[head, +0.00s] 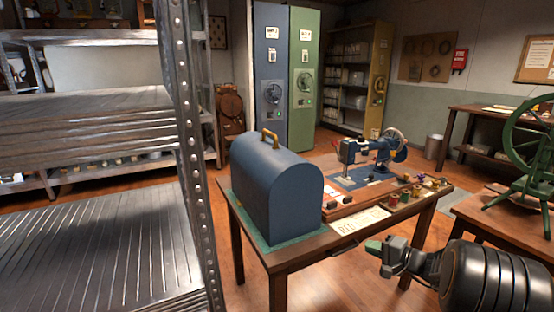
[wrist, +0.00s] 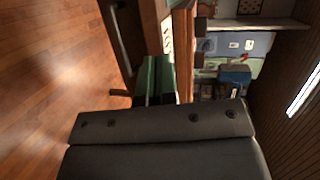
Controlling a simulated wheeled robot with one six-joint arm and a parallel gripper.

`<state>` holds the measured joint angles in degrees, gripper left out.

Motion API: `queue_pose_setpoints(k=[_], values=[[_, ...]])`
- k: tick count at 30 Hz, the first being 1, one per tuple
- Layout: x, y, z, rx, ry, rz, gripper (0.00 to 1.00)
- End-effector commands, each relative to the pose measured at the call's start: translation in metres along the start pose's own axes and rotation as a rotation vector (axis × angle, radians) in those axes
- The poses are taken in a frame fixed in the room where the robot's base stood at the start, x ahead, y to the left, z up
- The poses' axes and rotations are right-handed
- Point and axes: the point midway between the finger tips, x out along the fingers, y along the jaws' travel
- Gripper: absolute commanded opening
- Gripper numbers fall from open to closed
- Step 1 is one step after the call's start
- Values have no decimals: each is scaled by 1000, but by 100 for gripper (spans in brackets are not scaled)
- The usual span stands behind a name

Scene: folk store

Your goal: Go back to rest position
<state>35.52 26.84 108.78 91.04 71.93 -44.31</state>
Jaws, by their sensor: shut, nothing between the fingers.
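In the wrist view the gripper (wrist: 158,80) shows as two green fingers side by side, touching no object. My dark arm comes in from the lower right of the head view.
A blue domed case (head: 272,185) and a blue sewing machine (head: 370,155) stand on the table. A metal shelf (head: 190,150) rises at the left. A green spinning wheel (head: 530,150) stands on a table at the right. Open wooden floor (head: 240,285) lies between.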

Motion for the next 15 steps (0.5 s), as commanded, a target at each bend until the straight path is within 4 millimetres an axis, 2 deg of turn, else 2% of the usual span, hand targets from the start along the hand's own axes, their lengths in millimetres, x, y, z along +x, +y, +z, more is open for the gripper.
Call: queue_pose_setpoints(k=[1, 3, 5, 6, 9, 12, 15], values=[[2, -52, 33, -33, -84, 74, 0], [2, -87, 81, -77, -197, 204, 0], [-4, -114, 121, -127, -282, 328, 0], [-11, -130, 145, -168, -329, 410, 0], [-35, -164, 196, -288, -408, 608, 0], [-65, -192, 230, -427, -441, 779, 0], [-93, -215, 250, -565, -434, 911, 0]])
